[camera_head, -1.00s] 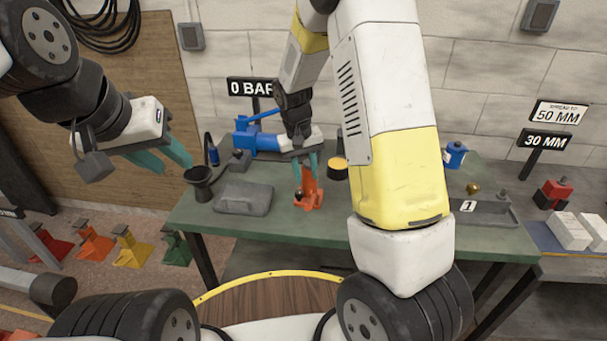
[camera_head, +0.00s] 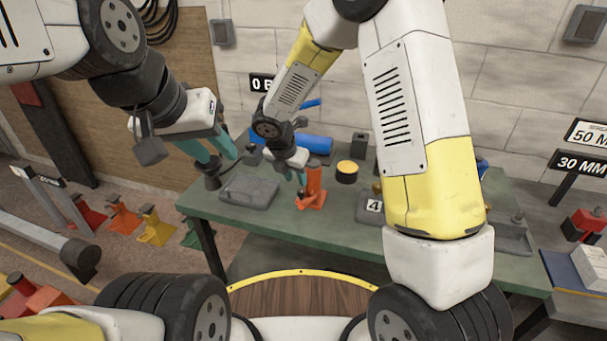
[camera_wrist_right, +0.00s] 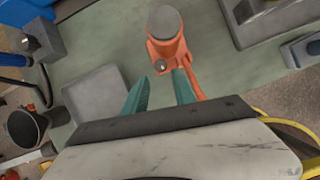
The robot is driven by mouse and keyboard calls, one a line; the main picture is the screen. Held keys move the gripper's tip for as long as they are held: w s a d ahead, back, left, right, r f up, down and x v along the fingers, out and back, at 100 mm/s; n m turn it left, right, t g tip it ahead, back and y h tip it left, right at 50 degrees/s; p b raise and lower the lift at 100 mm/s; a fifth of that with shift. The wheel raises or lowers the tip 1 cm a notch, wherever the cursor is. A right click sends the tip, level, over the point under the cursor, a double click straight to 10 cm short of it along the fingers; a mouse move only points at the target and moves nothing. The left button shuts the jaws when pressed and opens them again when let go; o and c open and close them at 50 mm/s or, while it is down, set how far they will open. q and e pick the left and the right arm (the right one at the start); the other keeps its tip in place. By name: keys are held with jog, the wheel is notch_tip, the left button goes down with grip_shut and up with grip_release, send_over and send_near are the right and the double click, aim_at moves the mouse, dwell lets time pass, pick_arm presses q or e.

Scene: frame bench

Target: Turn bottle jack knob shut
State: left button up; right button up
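The orange bottle jack (camera_head: 313,186) stands upright on the green bench (camera_head: 237,221). In the right wrist view the jack (camera_wrist_right: 167,47) is just ahead of my fingers, with a small grey knob (camera_wrist_right: 161,66) low on its base. My right gripper (camera_head: 301,181) is at the jack's left side. Its teal fingers (camera_wrist_right: 160,78) are apart, with the knob just beyond the gap between their tips. The right finger is close to the orange base; contact cannot be told. My left gripper (camera_head: 227,157) is open and empty, in the air over the bench's left end.
A grey tray (camera_head: 248,188) and a dark funnel-like cup (camera_wrist_right: 25,126) are left of the jack. A blue cylinder (camera_head: 314,143) lies behind. A yellow-topped can (camera_head: 347,171) and a block marked 4 (camera_head: 371,207) are to the right.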

aim_at(301, 191)
jog(key=x, duration=0.7)
grip_shut()
